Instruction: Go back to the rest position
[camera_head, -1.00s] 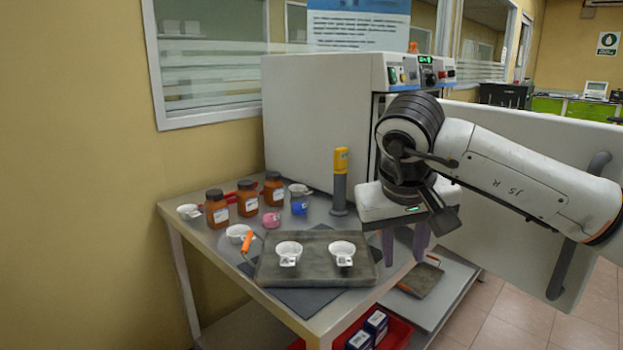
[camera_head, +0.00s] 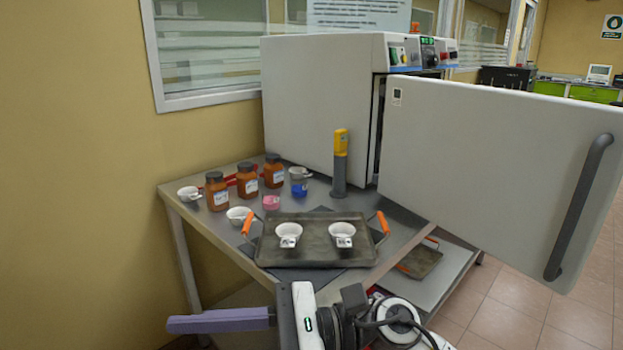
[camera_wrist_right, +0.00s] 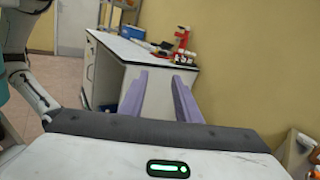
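My right gripper (camera_wrist_right: 163,82) shows two purple fingers held apart with nothing between them in the wrist view. In the head view its arm is low at the bottom edge, in front of the table, with one purple finger pointing left. The dark tray (camera_head: 317,258) with orange handles lies on the steel table (camera_head: 222,254). Two white crucibles (camera_head: 289,231) (camera_head: 342,231) stand upright on it. My left gripper is in neither view.
Brown bottles (camera_head: 247,181), small cups (camera_head: 238,215) and a yellow-topped grey stand (camera_head: 340,165) are on the table. Another tray (camera_head: 420,262) lies on a lower shelf.

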